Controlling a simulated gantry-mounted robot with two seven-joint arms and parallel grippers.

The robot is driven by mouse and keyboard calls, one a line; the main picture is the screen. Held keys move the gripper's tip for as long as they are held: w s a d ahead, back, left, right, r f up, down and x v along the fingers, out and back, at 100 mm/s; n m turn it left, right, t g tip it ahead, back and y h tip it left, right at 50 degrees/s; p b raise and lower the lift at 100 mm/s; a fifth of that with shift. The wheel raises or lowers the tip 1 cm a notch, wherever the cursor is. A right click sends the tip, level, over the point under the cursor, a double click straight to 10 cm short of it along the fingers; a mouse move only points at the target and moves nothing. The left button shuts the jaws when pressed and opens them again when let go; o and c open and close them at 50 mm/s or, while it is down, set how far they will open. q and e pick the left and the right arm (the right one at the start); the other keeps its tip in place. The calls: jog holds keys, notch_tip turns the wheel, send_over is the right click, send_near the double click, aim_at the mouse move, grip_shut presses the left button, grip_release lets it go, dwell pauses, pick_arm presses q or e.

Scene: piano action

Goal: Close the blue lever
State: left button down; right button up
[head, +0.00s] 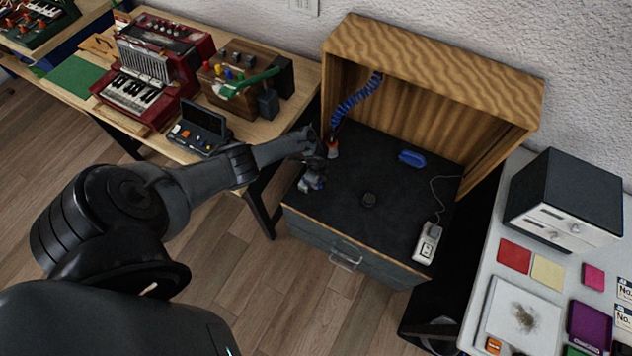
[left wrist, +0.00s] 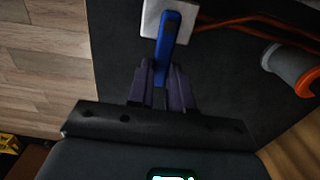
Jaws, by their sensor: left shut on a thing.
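In the left wrist view the blue lever (left wrist: 169,30) rises from a pale square base (left wrist: 151,18) on a dark surface. My left gripper (left wrist: 161,78) is shut on the lever's near end, one dark finger on each side. In the head view my left gripper (head: 316,158) is over the left edge of the black-topped cabinet (head: 340,225). It hides much of the lever there, and a small pale and bluish part (head: 312,182) shows just below it. My right gripper is not in view.
A grey and orange cylinder (head: 332,147) stands close beside my left gripper, below a coiled blue hose (head: 357,99). A blue object (head: 411,158), a black knob (head: 368,200) and a white socket block (head: 427,243) sit on the cabinet top. A wooden hood (head: 435,62) encloses the back.

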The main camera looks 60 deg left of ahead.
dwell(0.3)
pick_arm(q)
jog(key=c, duration=1)
grip_release()
notch_tip(320, 180, up, 11)
jog(key=p, duration=0.5)
jog(key=shift+f+p, duration=0.1)
jog(key=shift+p, duration=0.25)
